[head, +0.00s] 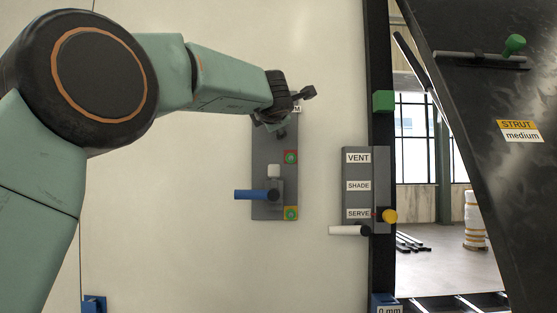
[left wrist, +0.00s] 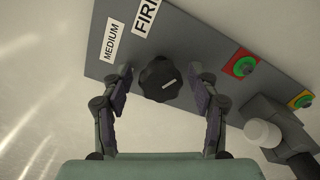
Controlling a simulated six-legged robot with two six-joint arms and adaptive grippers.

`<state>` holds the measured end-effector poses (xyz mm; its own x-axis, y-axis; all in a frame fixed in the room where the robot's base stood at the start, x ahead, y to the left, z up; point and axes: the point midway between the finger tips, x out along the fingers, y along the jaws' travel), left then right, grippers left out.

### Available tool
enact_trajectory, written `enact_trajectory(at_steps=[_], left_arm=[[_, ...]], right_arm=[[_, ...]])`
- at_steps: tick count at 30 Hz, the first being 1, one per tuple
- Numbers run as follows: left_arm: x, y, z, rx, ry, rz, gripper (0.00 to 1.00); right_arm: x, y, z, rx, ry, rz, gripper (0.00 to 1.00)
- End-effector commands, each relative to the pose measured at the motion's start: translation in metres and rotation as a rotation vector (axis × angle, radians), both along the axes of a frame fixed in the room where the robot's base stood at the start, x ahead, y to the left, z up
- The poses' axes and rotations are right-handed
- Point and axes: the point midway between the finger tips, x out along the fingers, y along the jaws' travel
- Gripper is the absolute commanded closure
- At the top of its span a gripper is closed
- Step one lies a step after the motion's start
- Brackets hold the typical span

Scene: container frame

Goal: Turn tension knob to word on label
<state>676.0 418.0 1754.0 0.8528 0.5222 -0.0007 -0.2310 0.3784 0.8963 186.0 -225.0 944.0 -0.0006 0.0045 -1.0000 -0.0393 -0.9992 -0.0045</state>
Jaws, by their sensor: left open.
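The black tension knob (left wrist: 160,78) sits on a grey panel (left wrist: 195,50), with a short pale mark on its face. The labels MEDIUM (left wrist: 114,39) and FIRM (left wrist: 146,14), the latter cut off by the frame, are beside it. My left gripper (left wrist: 164,88) is open, its fingers on either side of the knob; I cannot tell whether they touch it. In the head view my left gripper (head: 287,106) covers the panel's upper part and hides most of the knob. A yellow and white label (head: 519,131) on the dark slanted panel reads STRUT medium. My right gripper is out of view.
Below the knob are two green buttons (head: 291,157) with red and yellow surrounds and a blue-handled lever (head: 256,195). To the right, a plate (head: 357,172) reads VENT, SHADE, SERVE, with a white handle (head: 349,230) and yellow knob (head: 389,216). A dark post stands beside it.

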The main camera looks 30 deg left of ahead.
Motion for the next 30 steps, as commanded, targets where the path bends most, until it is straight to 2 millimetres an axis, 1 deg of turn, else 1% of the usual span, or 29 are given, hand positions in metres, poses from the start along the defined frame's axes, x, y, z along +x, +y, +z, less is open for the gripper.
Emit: enact_trajectory(at_steps=[7, 11, 15, 18, 30], left_arm=[[0.0, 0.0, -0.001, -0.031, -0.018, 0.001, 0.4], [0.0, 0.0, -0.001, -0.125, -0.076, 0.0, 0.4], [0.0, 0.0, -0.005, -0.296, -0.183, 0.001, 0.4], [0.0, 0.0, -0.006, -0.394, -0.242, 0.001, 0.4], [0.001, 0.0, -0.005, -0.733, -0.45, 0.001, 0.4]], right_arm=[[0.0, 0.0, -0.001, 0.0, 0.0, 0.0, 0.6], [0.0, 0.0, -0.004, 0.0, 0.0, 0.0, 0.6], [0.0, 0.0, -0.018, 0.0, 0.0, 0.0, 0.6], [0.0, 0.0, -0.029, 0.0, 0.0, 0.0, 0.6], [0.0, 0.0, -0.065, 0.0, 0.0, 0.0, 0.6]])
